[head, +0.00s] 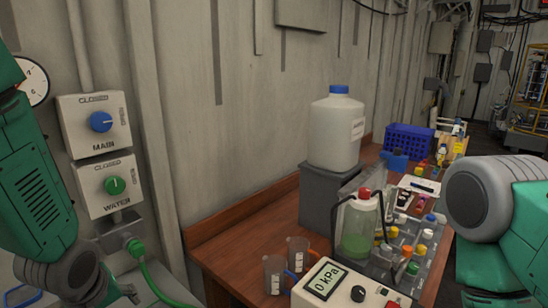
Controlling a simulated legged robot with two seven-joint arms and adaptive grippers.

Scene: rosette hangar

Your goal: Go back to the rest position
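My green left arm comes in along the left edge and ends in a dark grey joint at the bottom left. A small dark piece beside it, at the bottom edge, may be part of my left gripper (128,291); its fingers are not clear enough to read. My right arm shows at the right edge as a large grey joint and a green link. My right gripper is outside the picture. I see nothing held.
A wooden bench (238,232) along the wall carries a white jug (335,132) on a grey box, a bottle with green liquid (357,238), a kPa meter (330,282), small cups (275,274) and a blue crate (408,139). Wall valve boxes (93,124) and a green hose (150,280) are near my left arm.

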